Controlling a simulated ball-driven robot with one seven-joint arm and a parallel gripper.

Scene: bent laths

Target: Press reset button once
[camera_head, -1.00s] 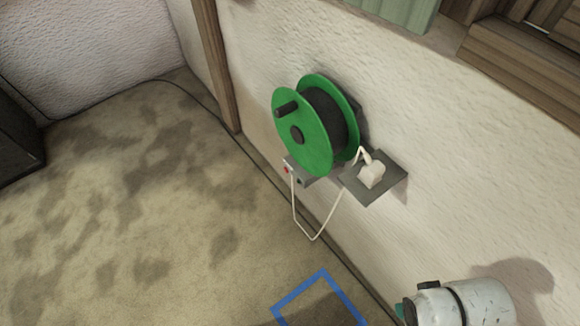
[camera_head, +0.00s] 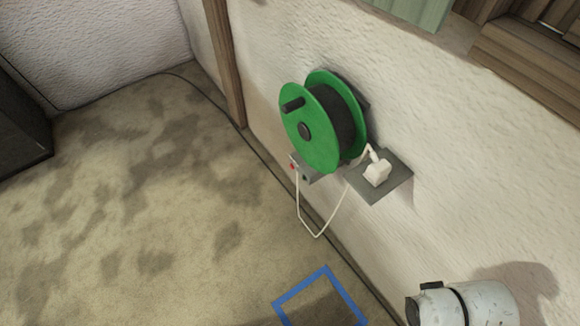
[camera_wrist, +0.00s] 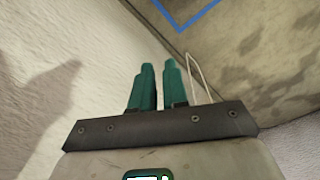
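A small grey box (camera_head: 308,175) is on the wall under the green cable reel. A tiny red spot (camera_head: 292,166), which looks like a button, shows on its left end in the head view; no lettering is readable. My gripper (camera_wrist: 158,68) shows in the wrist view as two teal fingers with a narrow empty gap between them. The fingers are near the white wall and hold nothing. The red spot is not visible in the wrist view. In the head view my white arm is at the lower right, well away from the box.
The green reel (camera_head: 310,130) juts from the wall above the box. A white plug (camera_head: 376,173) sits on a grey plate (camera_head: 395,183) to its right. A white cord (camera_head: 318,235) hangs below in a loop. A blue outline (camera_head: 290,299) marks the floor, otherwise open at left.

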